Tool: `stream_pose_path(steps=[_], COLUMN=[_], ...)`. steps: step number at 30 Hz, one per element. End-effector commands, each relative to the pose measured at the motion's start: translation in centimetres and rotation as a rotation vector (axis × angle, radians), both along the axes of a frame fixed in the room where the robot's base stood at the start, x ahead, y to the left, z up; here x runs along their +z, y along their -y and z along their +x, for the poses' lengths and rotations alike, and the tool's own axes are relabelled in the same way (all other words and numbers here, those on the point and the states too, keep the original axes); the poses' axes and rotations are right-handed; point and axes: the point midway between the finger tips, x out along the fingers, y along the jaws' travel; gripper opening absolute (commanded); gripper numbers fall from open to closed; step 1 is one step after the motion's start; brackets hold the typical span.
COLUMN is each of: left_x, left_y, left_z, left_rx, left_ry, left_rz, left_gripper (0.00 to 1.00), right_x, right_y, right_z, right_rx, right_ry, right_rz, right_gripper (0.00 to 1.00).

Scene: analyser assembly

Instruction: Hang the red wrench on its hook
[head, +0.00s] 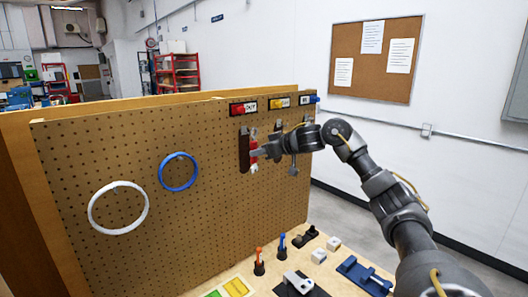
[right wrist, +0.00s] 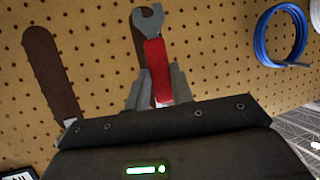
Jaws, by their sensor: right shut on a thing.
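The red wrench (right wrist: 157,70) has a red handle and a grey open-ended head. In the right wrist view it stands between the fingers of my right gripper (right wrist: 159,87), which is shut on the handle. In the head view the wrench (head: 253,152) is in front of the pegboard (head: 120,165), beside a dark brown strip (head: 244,149) below the red label (head: 243,108). My right gripper (head: 258,153) is close to the board. My left gripper is out of view.
A white ring (head: 90,215) and a blue ring (head: 161,180) hang left on the board. Yellow (head: 280,103) and blue (head: 314,99) labels line its top right. The bench below holds orange and blue-handled tools, white blocks and a blue fixture (head: 364,275).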

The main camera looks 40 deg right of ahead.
Motion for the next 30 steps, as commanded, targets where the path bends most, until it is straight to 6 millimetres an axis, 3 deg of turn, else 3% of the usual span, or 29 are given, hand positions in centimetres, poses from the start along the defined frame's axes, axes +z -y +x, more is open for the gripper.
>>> stream_pose_path(steps=[15,30], left_x=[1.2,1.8], left_y=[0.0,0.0], left_z=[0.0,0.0], left_rx=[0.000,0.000], left_ry=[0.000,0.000], left_rz=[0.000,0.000], left_gripper=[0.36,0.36], right_x=[-0.5,-1.3], right_y=[0.0,0.1], right_z=[3.0,3.6], right_rx=[0.000,-0.001], right_ry=[0.000,0.001], right_rz=[0.001,0.000], right_gripper=[0.00,0.00])
